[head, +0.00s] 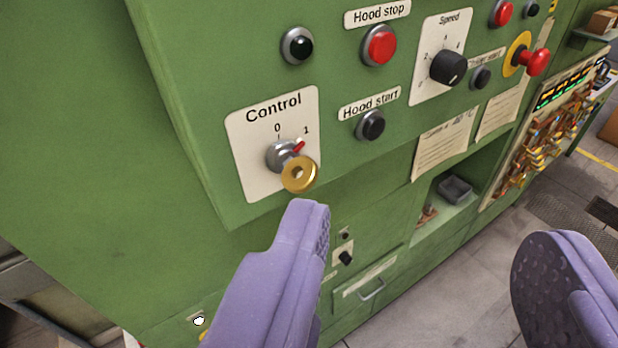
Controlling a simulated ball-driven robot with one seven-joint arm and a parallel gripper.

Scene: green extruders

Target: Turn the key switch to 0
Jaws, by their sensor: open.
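The key switch (280,155) sits on a cream plate (253,148) labelled "Control", with marks 0 and 1. Its red pointer (298,146) is turned to the right, toward the 1. A round brass key (299,174) with a hole sticks out of the switch. My gripper (425,235) is open and empty, with two purple fingers spread wide. The left finger's tip is just below the key in the picture; I cannot tell whether they touch. The right finger is far to the right, over the floor.
On the green panel (225,60) are a black button (297,46), a red "Hood stop" button (379,46), a black "Hood start" button (370,125), a "Speed" knob (448,67) and a red emergency button (534,62). A recessed shelf (440,218) lies lower right.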

